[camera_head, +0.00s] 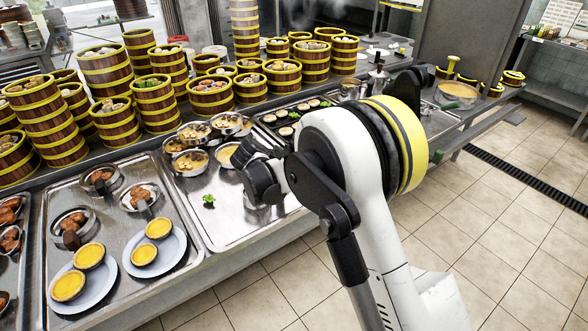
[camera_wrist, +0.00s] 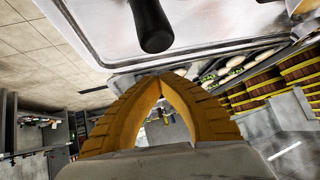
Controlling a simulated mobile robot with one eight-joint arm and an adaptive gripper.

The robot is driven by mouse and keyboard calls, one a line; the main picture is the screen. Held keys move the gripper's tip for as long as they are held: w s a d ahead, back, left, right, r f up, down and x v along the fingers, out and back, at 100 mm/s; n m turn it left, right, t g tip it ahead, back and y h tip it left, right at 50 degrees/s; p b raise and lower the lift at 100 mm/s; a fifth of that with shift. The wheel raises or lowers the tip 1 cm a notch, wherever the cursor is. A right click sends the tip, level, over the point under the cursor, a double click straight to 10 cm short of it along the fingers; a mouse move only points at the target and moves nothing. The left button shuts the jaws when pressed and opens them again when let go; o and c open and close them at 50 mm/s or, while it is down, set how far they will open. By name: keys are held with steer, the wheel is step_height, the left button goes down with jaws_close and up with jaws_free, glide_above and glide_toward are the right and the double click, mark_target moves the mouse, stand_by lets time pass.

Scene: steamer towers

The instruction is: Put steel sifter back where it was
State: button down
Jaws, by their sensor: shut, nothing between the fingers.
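My gripper (camera_wrist: 160,80) shows in the wrist view with its two yellow ridged fingers meeting at the tips, with nothing held between them. A thick black handle-like piece (camera_wrist: 153,25) shows above the fingertips, apart from them, over a pale metal surface. I cannot tell whether it belongs to the steel sifter. I cannot make out the steel sifter for certain in the head view, where my arm covers part of the counter. The fingertips cannot be made out in the head view.
A steel tray (camera_head: 235,225) holds small bowls and a green garnish (camera_head: 208,200). Another tray (camera_head: 115,283) holds plates of yellow tarts (camera_head: 68,286). Tall steamer towers (camera_head: 105,70) line the back. A dark tray of small cups (camera_head: 287,131) lies behind my arm. The tiled floor (camera_head: 520,215) is clear.

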steer(key=shift+f+b, duration=0.4)
steer(key=shift+f, duration=0.15)
steer(key=shift+r, duration=0.15)
stand_by(0.5)
steer(key=shift+r+p, duration=1.8)
steer(key=shift+r, duration=1.05)
step_height(320, 180, up, 8)
steer(key=p, duration=0.4)
steer(key=s+d+r+n+t+y+b, duration=0.1)
steer(key=s+d+r+n+y+b, duration=0.1)
steer(key=s+d, duration=1.5)
steer(key=shift+s+d+r+n+y+b, duration=0.2)
steer(key=shift+s+d+n+y+b, duration=0.15)
steer(key=shift+n+b, duration=0.55)
